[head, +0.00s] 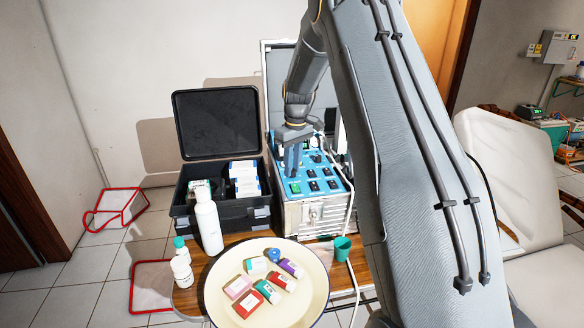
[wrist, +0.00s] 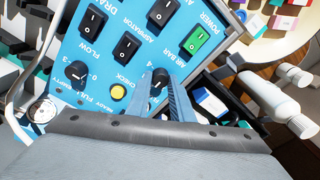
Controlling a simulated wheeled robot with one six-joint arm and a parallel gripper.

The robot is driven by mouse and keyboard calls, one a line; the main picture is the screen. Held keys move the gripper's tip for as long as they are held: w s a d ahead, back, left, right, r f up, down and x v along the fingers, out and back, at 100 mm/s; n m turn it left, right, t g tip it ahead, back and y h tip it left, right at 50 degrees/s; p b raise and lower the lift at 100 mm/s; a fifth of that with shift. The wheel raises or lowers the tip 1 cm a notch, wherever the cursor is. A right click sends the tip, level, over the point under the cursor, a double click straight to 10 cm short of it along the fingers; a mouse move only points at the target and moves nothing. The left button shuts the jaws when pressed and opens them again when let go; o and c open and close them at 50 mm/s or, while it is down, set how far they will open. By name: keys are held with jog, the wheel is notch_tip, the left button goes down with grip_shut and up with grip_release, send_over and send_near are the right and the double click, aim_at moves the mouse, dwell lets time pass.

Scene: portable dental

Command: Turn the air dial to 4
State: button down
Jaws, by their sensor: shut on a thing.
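The blue control panel (head: 325,188) of the portable dental unit lies face up in its metal case. In the wrist view the panel (wrist: 62,47) carries several black rocker switches and two black dials. The air dial (wrist: 160,76), by the "AIR BAR" lettering, sits between the fingertips of my gripper (wrist: 161,92). My gripper is shut on this dial, and the fingers hide part of it. Its white mark shows, but I cannot read which number it points at. In the head view my gripper (head: 292,160) reaches down onto the panel's left side; the dial is hidden there.
A green-lit power switch (wrist: 196,40), a yellow button (wrist: 118,92) and the flow dial (wrist: 77,80) are close by. An open black case (head: 262,213), a white bottle (head: 208,222) and a cream tray (head: 222,312) with small boxes stand left and in front.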

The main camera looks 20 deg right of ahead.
aim_at(293, 171)
jog(key=m, duration=0.4)
jog(key=shift+r+m, duration=0.1)
jog(key=shift+m, duration=0.2)
jog(key=m, duration=0.5)
jog(key=shift+t, duration=0.3)
jog(key=m, duration=0.5)
jog(key=shift+h+b, duration=0.3)
jog(key=shift+b, duration=0.1)
jog(key=m, duration=0.4)
jog(key=shift+m, duration=0.3)
jog(key=c, duration=1.6)
grip_release()
jog(key=shift+s, duration=0.1)
jog(key=shift+o, duration=0.2)
jog(key=shift+s+r+b, duration=0.2)
jog(key=shift+r+b, duration=0.35)
jog(key=shift+r, duration=1.4)
jog(key=shift+s+r+b, duration=0.2)
jog(key=shift+r+b, duration=0.35)
jog(key=shift+r, duration=1.35)
